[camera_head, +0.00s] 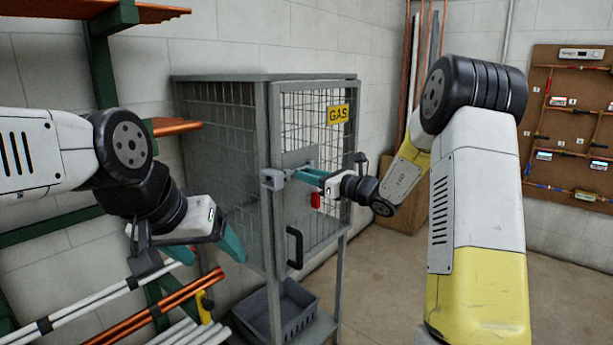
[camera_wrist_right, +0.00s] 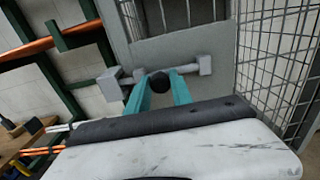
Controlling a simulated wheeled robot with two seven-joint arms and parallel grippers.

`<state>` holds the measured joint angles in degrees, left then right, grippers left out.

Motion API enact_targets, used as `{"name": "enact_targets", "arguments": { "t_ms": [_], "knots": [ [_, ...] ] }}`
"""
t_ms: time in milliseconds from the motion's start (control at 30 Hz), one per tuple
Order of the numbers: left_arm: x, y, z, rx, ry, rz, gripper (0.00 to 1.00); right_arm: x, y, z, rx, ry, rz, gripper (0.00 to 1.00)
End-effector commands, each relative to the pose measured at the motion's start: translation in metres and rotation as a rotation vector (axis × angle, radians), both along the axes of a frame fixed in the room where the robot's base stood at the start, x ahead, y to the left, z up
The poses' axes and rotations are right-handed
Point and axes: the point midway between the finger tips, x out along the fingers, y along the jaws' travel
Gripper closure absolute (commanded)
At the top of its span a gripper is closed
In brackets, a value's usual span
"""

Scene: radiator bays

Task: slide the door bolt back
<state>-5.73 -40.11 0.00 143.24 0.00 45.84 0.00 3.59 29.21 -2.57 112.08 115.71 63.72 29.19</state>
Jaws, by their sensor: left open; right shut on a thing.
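The gas cage door (camera_head: 321,130) is a grey mesh door with a yellow GAS sign, and it looks closed. The door bolt is a grey bar on a plate; in the right wrist view the bolt (camera_wrist_right: 147,77) runs across between two grey blocks, with a dark round knob (camera_wrist_right: 159,83). My right gripper (camera_head: 312,174) is at the bolt, its teal fingers (camera_wrist_right: 158,92) shut on the knob, which shows between them. My left gripper (camera_head: 208,250) is open and empty, left of the cage and apart from it.
A black door handle (camera_head: 294,247) and a red tag (camera_head: 315,200) are on the door below the bolt. A grey crate (camera_head: 283,310) sits under the cage. Pipes on a rack (camera_head: 160,312) lie near my left gripper. Floor at the right of the cage is clear.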

Motion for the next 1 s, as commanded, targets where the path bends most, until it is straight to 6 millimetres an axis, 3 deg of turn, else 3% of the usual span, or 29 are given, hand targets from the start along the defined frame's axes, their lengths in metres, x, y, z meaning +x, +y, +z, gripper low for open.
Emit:
{"name": "enact_targets", "arguments": {
  "t_ms": [267, 533, 867, 900, 967, 1000],
  "knots": [
    [0.0, 0.0, 0.0, 0.0, 0.0, 0.0, 0.27, 0.003, -0.003, 0.0, -0.001, -0.001, -0.001, 1.0],
    [0.0, 0.0, 0.0, 0.0, 0.0, 0.0, 0.27, 0.035, -0.031, 0.0, 0.0, -0.001, -0.002, 1.0],
    [0.0, 0.0, 0.0, 0.0, 0.0, 0.0, 0.27, 0.039, -0.035, 0.0, 0.0, 0.0, -0.007, 1.0],
    [0.0, 0.0, 0.0, 0.0, 0.0, 0.0, 0.27, 0.039, -0.036, 0.001, -0.001, -0.001, -0.008, 0.66],
    [0.0, 0.0, 0.0, 0.0, 0.0, 0.0, 0.27, 0.038, -0.035, 0.001, -0.001, -0.001, -0.007, 0.54],
    [0.0, 0.0, 0.0, 0.0, 0.0, 0.0, 0.27, 0.038, -0.035, 0.001, -0.001, -0.001, -0.006, 0.53]
  ]
}}
